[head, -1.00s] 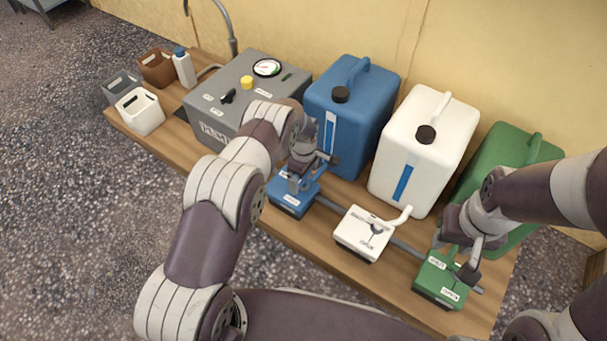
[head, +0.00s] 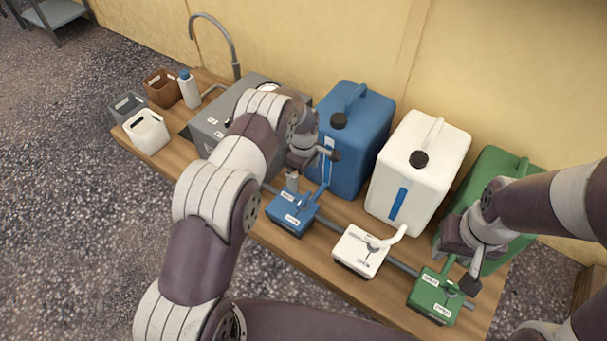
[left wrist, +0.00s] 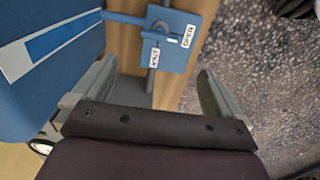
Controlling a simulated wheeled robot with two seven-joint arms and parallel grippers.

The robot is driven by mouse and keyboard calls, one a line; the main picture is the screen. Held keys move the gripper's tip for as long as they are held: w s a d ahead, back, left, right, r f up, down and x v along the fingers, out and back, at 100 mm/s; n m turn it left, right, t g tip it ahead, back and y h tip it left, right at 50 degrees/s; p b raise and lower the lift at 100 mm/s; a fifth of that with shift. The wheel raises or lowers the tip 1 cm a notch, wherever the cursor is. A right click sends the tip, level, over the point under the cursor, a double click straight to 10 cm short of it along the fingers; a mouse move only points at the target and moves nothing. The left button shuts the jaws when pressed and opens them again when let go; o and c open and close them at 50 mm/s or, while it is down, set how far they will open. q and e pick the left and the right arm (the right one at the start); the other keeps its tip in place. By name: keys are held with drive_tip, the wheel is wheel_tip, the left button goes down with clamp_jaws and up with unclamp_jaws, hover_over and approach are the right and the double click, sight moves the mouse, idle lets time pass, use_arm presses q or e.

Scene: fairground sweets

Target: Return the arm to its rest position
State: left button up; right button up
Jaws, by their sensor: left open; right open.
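My left gripper (head: 312,170) is open and empty, raised above the blue valve box (head: 291,213) and in front of the blue canister (head: 352,140). In the left wrist view my open fingers (left wrist: 157,88) have nothing between them, and the blue valve box (left wrist: 178,50) lies beyond them, apart from them. My right gripper (head: 462,268) is open close to the green valve box (head: 434,297); I cannot tell if it touches it. My left arm hides part of the grey machine (head: 208,122).
A white canister (head: 420,165) and a green canister (head: 500,180) stand along the wall. A white valve box (head: 360,251) sits between the blue and green ones on a pipe. Bins (head: 147,132), a bottle (head: 188,90) and a curved tap (head: 232,40) occupy the left end of the wooden table (head: 270,235).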

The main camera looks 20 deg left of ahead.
idle(0.4)
use_arm(q)
drive_tip(key=s+a+r+m+p, duration=0.25)
drive_tip(key=s+r+m, duration=1.25)
drive_tip(key=s+r, duration=1.05)
wheel_tip(320, 180, up, 37)
drive_tip(key=t+p, duration=0.1)
drive_tip(key=p, duration=3.7)
drive_tip(key=shift+s+d+r+n, duration=0.15)
drive_tip(key=shift+s+n, duration=0.15)
